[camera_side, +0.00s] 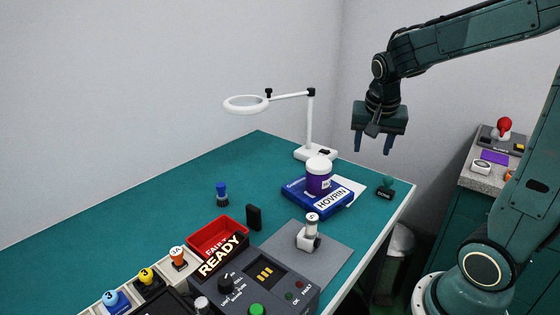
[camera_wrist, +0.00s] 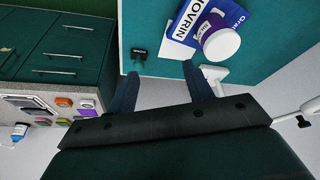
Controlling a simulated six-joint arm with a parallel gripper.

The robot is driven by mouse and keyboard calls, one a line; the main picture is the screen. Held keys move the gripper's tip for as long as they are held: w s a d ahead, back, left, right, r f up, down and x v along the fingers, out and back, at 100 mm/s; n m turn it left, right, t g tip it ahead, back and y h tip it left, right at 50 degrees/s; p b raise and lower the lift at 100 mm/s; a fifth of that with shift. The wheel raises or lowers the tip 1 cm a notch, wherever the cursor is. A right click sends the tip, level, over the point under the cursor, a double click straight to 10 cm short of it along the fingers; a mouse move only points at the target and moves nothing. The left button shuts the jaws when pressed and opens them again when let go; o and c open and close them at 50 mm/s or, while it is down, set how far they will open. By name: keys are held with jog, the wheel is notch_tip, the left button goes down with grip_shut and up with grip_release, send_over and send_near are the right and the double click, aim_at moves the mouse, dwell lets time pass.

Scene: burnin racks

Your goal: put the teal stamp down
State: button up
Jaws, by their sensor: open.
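The teal stamp (camera_side: 385,186) stands on the teal tabletop near its right edge, just right of the blue box. It has a dark base with small light lettering. It also shows in the wrist view (camera_wrist: 139,54), beyond the left fingertip. My gripper (camera_side: 373,146) is open and empty, with its fingers pointing down, well above the tabletop and apart from the stamp. In the wrist view my two fingers (camera_wrist: 163,76) are spread with nothing between them.
A blue HOVRIN box (camera_side: 294,195) carries a purple jar with a white lid (camera_side: 319,178). A white magnifier lamp (camera_side: 310,125) stands behind it. A grey mat (camera_side: 335,247) holds a white-headed stamp (camera_side: 309,234). A red tray (camera_side: 218,236) and a READY panel (camera_side: 265,282) lie in front.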

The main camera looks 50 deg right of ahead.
jog(key=s+a+r+n+t+y, duration=0.1)
jog(key=s+a+r+n+t, duration=0.1)
jog(key=s+a+n, duration=0.3)
jog(key=s+a+r+n+t+y, duration=0.1)
jog(key=s+a+n, duration=0.4)
jog(key=a, duration=0.5)
jog(key=r+n+y, duration=0.1)
jog(key=n, duration=0.1)
jog(key=shift+s+a+n+t+y, duration=0.3)
jog(key=shift+a+n+t, duration=0.05)
jog(key=shift+n+t, duration=0.05)
dwell(0.3)
